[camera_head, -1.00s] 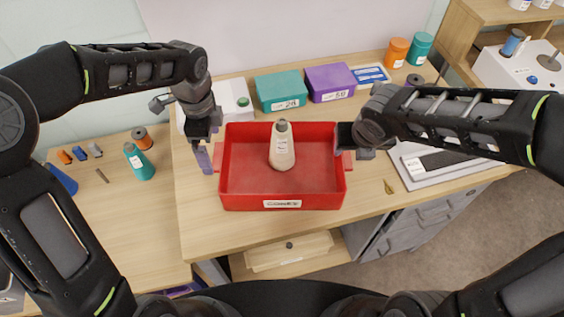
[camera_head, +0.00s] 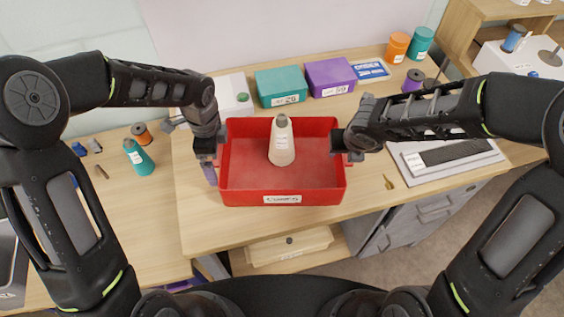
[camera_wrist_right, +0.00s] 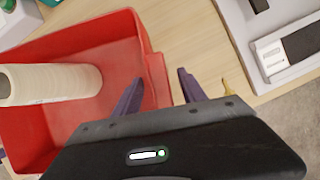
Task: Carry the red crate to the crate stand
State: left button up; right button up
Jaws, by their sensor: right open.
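The red crate (camera_head: 240,185) sits on the wooden table in the middle of the head view, with a cream cone of yarn (camera_head: 282,143) standing inside. My left gripper (camera_head: 209,168) is at the crate's left end, by its handle; its jaw gap is hidden. My right gripper (camera_head: 344,147) is at the right end. In the right wrist view, its open purple fingers (camera_wrist_right: 160,92) lie either side of the crate's right edge (camera_wrist_right: 152,62), one over the inside and one outside. I cannot make out a crate stand.
Behind the crate stand a teal box (camera_head: 281,87) and a purple box (camera_head: 329,77). A grey-white tray (camera_head: 415,173) lies to the right, with a small brass item (camera_head: 388,182) beside it. The table in front of the crate is clear.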

pick_arm(q)
jog(key=c, duration=1.1)
pick_arm(e)
grip_shut()
pick_arm(q)
jog(key=c, duration=0.7)
jog(key=shift+o, duration=0.2)
